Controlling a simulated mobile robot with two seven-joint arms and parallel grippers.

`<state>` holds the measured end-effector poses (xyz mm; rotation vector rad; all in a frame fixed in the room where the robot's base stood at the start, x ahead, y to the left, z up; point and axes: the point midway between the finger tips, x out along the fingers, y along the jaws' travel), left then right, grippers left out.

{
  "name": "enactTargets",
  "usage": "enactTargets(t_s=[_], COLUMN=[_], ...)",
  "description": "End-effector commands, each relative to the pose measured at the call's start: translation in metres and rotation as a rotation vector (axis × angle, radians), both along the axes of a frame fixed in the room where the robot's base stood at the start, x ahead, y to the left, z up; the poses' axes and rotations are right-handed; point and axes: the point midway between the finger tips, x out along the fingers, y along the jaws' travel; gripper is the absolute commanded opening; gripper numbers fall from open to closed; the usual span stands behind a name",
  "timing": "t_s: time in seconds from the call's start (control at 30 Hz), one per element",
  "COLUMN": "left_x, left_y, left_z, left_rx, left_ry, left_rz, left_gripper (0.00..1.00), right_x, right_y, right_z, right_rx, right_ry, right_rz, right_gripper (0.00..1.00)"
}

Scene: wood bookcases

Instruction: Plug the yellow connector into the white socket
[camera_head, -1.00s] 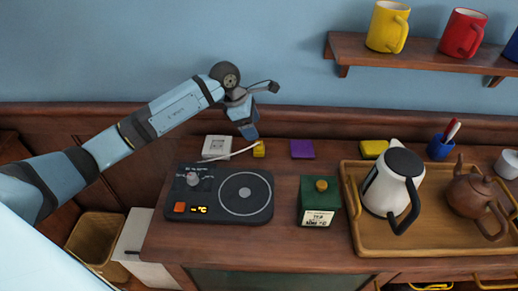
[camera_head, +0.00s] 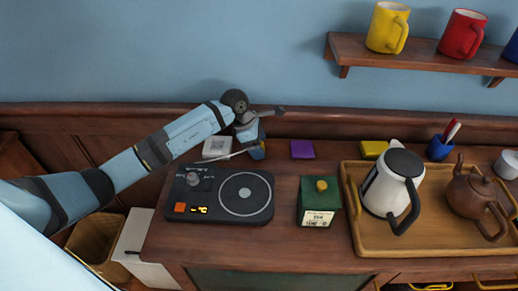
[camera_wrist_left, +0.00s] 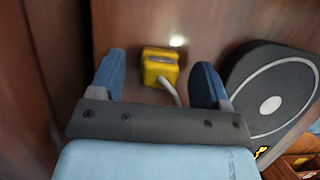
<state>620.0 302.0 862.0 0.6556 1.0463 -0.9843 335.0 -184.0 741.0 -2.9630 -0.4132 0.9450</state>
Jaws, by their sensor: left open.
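The yellow connector (camera_wrist_left: 160,66) lies on the wooden counter in the left wrist view, with a pale cable running from it. My left gripper (camera_wrist_left: 160,80) is open, with one blue finger on each side of the connector, apart from it. In the head view the gripper (camera_head: 256,148) is low over the connector (camera_head: 258,153) and hides most of it. The white socket (camera_head: 216,147) sits at the back of the counter, left of the gripper. The cable (camera_head: 228,156) runs from the connector towards the left. My right gripper is not in view.
A black hot plate (camera_head: 205,212) with a round disc stands just in front. A green box (camera_head: 318,203), a purple block (camera_head: 302,149) and a tray (camera_head: 352,232) with a kettle (camera_head: 392,182) and teapot (camera_head: 472,193) are to the right. The wall is close behind.

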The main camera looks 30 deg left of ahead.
Motion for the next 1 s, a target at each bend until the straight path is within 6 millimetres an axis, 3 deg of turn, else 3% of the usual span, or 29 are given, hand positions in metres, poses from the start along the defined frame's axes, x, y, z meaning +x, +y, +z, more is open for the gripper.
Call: enactTargets(t_s=[0.37,0.47,0.6,1.0], left_x=[0.0015,0.0014,0.0014,0.0017], left_y=[-0.0019,-0.0019,-0.0019,-0.0018], left_z=[-0.0056,-0.0055,-0.0055,-0.0007], left_rx=[0.002,0.001,0.002,0.001], left_ry=[-0.001,-0.002,-0.001,-0.003], left_rz=[0.001,0.001,0.001,0.000], left_gripper=[0.70,0.52,0.20,0.19], right_x=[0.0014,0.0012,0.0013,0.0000], right_y=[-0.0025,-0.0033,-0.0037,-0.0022], right_z=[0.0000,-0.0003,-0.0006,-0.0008], right_rx=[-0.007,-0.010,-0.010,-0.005], right_ry=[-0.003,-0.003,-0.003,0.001], right_rz=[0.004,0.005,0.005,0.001], right_gripper=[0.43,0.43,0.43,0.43])
